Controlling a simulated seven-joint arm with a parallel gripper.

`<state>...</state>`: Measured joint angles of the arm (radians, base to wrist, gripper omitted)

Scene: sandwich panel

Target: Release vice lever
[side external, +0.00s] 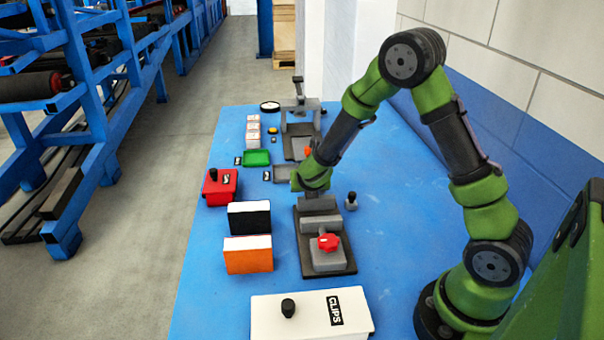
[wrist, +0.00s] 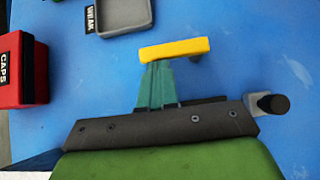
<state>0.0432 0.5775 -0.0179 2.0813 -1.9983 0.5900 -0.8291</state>
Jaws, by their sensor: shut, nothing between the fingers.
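The vice, grey blocks on a dark base plate (side external: 344,265), stands on the blue table in the side view. A red knob-like handle (side external: 327,243) sits on its near block; no other lever is clear. My gripper (side external: 311,190) is low over the far end of the vice, apart from the red handle. The arm hides part of that end, and contact cannot be told. In the wrist view my teal fingers (wrist: 157,88) are shut and empty. A yellow bar (wrist: 174,49) shows at their ends; whether it belongs to them is unclear. The red handle is out of that view.
A black-topped grey peg (side external: 351,203) stands right of the vice. Black (side external: 249,218) and orange (side external: 248,256) boxes stand left, with a red CAPS box (side external: 220,187) beyond. A white CLIPS box (side external: 312,314) is nearest. A grey tray (wrist: 122,20) and a grey fixture (side external: 300,118) lie farther back.

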